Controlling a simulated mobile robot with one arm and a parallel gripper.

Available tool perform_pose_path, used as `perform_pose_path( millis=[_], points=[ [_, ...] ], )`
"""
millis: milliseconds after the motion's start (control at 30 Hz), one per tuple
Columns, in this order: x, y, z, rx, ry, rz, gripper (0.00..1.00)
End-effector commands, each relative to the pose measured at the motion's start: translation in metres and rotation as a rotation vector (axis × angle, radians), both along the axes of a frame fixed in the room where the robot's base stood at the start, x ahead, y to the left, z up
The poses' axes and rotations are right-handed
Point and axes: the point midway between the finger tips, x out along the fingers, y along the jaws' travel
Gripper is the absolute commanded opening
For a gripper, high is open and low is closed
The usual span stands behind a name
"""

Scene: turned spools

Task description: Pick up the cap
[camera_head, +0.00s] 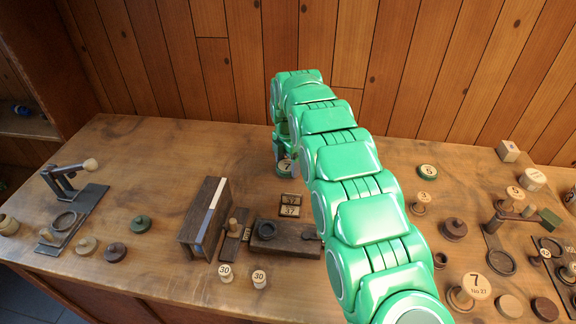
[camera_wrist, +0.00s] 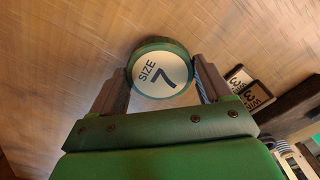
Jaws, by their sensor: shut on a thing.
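The cap (camera_wrist: 158,74) is a round green piece with a white top face marked "SIZE 7". In the wrist view it sits between the two fingers of my gripper (camera_wrist: 161,82), one finger against each side. In the head view the cap (camera_head: 286,166) shows just under my gripper (camera_head: 284,154), near the back of the table, partly covered by the arm. My gripper is shut on the cap. Whether the cap touches the table or is slightly raised, I cannot tell.
Several spools crowd the right side. A plank wall (camera_head: 345,45) closes the back.

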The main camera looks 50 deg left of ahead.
Motion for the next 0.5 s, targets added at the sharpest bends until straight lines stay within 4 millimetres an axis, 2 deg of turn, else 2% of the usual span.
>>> perform_pose_path(
  millis=[200,500],
  points=[
    [0.001,-0.001,0.017,0.001,-0.001,-0.001,0.49],
    [-0.005,-0.012,0.031,0.001,0.0,-0.002,0.49]
  ],
)
